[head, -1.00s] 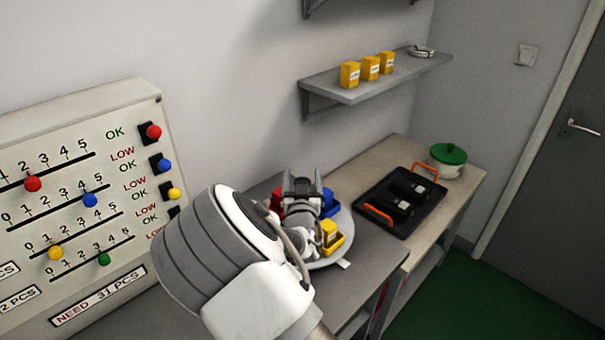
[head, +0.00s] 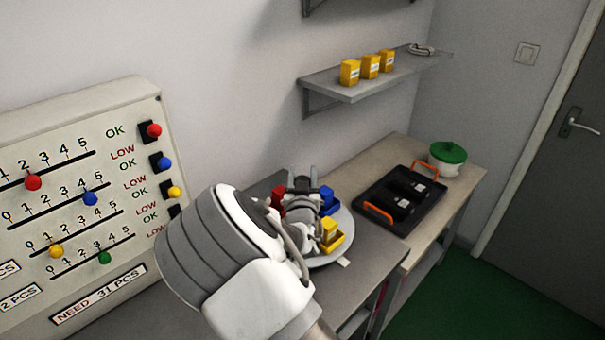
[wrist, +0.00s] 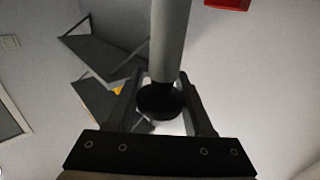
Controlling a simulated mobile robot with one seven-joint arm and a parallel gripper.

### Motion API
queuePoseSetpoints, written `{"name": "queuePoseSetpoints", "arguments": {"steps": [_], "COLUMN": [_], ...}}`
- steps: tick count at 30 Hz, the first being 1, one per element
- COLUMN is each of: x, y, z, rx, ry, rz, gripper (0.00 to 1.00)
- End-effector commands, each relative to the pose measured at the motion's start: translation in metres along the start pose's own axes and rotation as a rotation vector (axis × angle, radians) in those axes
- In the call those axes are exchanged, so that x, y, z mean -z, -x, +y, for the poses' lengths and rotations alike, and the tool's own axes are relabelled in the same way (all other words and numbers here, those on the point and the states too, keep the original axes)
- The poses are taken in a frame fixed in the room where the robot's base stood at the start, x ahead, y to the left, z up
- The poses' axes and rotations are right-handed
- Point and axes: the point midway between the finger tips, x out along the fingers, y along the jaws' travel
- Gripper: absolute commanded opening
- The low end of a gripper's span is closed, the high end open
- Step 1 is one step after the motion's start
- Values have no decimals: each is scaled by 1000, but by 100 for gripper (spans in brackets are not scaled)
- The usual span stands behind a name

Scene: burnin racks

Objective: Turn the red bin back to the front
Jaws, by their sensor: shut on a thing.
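The round grey turntable (head: 343,246) stands on the bench in the head view, with bins around it. The red bin (head: 278,198) is at its left side, partly hidden by my arm. The blue bin (head: 328,198) is at the back right and the yellow bin (head: 333,241) at the front right. My gripper (head: 303,184) is over the middle of the turntable. A red piece (wrist: 228,4) shows at the top edge there.
A black tray (head: 376,209) with orange handles and a pot with a green lid (head: 447,154) stand to the right. A wall shelf (head: 385,75) with yellow boxes is above. A panel with sliders (head: 80,130) stands at the left.

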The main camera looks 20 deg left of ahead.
Motion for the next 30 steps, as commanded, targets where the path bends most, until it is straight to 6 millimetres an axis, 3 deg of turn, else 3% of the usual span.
{"name": "queuePoseSetpoints", "arguments": {"steps": [16, 30], "x": [0, -1], "y": [0, 1], "z": [1, 7], "rx": [-40, -248], "ry": [-1, -4], "rz": [2, 1], "gripper": [0, 0]}}
